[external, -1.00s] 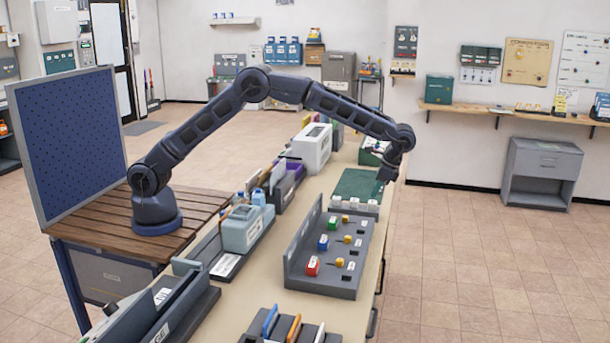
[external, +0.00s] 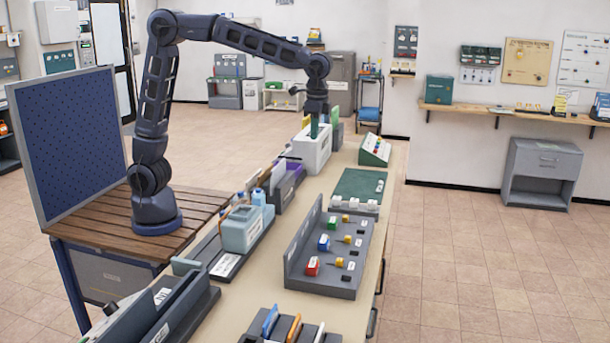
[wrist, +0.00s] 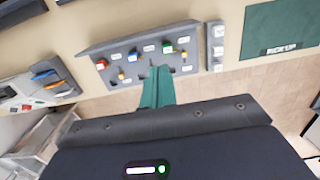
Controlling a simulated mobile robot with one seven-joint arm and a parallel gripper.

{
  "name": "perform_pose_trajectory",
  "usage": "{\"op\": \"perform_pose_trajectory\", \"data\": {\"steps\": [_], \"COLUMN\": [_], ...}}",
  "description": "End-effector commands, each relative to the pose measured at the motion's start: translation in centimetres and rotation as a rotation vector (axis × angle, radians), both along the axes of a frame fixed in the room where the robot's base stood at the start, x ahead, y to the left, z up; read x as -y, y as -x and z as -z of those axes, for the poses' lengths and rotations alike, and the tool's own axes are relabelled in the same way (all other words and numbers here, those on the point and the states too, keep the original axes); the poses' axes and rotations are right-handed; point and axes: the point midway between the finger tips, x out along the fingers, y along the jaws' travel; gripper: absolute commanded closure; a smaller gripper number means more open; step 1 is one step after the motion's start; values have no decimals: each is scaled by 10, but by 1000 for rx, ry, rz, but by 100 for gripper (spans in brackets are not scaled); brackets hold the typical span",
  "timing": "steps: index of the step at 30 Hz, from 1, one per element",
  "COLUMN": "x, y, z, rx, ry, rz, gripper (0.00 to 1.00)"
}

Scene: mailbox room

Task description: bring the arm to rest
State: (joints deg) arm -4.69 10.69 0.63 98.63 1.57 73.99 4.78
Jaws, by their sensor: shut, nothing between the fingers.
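My arm is raised and bent from its base on the wooden slatted table (external: 95,215). My gripper (external: 314,135) hangs pointing down over the white box (external: 309,152) on the long bench (external: 355,290). Whether the fingertips touch the box or stay above it cannot be told. In the wrist view, the teal fingers of my gripper (wrist: 158,70) are together with nothing between them.
A grey rack with coloured blocks (external: 330,260) stands on the bench, beside a green mat (external: 360,184). A small sloped case (external: 375,150) is right of the white box. A blue pegboard (external: 70,145) stands behind the wooden table.

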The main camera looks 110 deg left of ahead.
Motion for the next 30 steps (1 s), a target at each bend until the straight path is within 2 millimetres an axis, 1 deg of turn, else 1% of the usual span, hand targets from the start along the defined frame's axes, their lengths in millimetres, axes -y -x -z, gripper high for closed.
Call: {"op": "perform_pose_trajectory", "data": {"steps": [1,6,14,18,23,30], "x": [4,14,29,35,42,51], "y": [15,61,132,170,214,277], "z": [-9,-26,-41,-44,-41,-28], "rx": [20,73,156,200,251,327], "ry": [-1,-1,0,2,4,10], "rz": [2,3,3,3,5,5], "gripper": [100,100,100,100,100,100]}}
